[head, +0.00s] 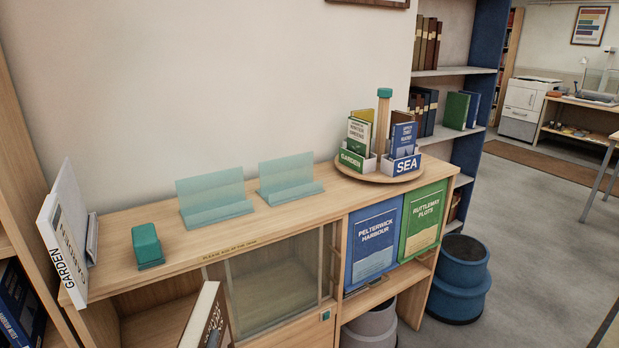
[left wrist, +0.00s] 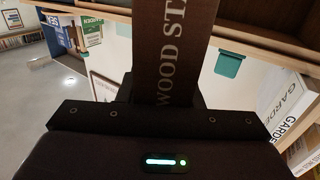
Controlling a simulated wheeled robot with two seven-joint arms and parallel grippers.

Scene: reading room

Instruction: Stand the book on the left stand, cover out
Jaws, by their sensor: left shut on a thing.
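A book with a dark brown spine and pale page edges (head: 203,316) rises from the bottom edge of the head view, in front of the cabinet. In the left wrist view its brown spine, lettered "WOOD ST…" (left wrist: 178,50), runs up from my left gripper (left wrist: 168,97). That gripper is shut on the book; its fingers are mostly hidden. The left stand (head: 213,193), clear teal with a ledge, is empty on the cabinet top. The right stand (head: 288,178) beside it is also empty. The book's cover is not clearly seen. My right gripper is not in view.
The cabinet top (head: 150,213) holds a teal block (head: 147,245), a white GARDEN book or box (head: 66,235) at the left end, and a round carousel (head: 370,172) with small books at the right. Two display books (head: 374,243) face front below. A blue stool (head: 459,277) stands right.

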